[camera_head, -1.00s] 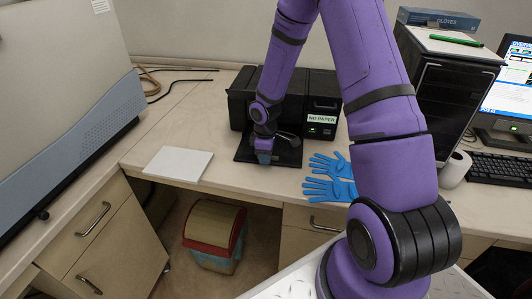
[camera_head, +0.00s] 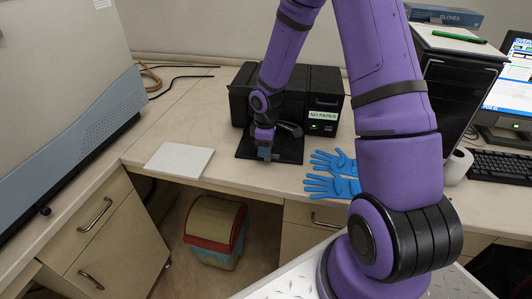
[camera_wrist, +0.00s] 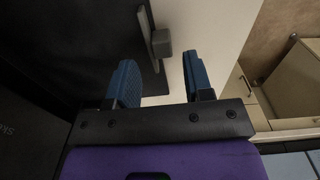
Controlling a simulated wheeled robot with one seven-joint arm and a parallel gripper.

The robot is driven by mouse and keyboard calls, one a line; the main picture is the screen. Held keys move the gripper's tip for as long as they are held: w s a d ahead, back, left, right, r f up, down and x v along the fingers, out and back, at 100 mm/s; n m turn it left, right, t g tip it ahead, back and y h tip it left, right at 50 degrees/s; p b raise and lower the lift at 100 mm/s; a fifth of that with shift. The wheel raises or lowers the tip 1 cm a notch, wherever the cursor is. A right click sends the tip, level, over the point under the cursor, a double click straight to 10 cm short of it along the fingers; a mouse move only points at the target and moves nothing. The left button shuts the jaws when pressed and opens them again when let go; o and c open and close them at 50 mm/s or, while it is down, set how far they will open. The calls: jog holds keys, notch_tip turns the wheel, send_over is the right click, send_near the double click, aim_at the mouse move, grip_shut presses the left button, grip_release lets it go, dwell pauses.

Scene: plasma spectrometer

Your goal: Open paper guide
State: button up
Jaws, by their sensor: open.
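The black printer (camera_head: 290,95) stands on the desk against the wall, with a "NO PAPER" label (camera_head: 323,115) on its front. Its dark flat tray (camera_head: 288,154) sticks out in front. In the wrist view, a small grey block (camera_wrist: 162,42), seemingly the paper guide, stands at the tray (camera_wrist: 70,50) edge, joined to a thin grey bar. My gripper (camera_head: 265,152) is over the tray. In the wrist view, my gripper (camera_wrist: 158,70) is open, its two blue fingers spread apart. The grey block lies between and just beyond the fingertips; I cannot tell whether they touch it.
A white paper stack (camera_head: 178,160) lies left of the tray. Blue gloves (camera_head: 333,175) lie to its right. A black computer tower (camera_head: 455,90), white roll (camera_head: 457,165) and keyboard (camera_head: 503,165) stand further right. A large grey machine (camera_head: 60,90) is at the left.

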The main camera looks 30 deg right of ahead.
notch_tip(320, 180, up, 8)
jog(key=shift+f, duration=0.1)
dwell(0.4)
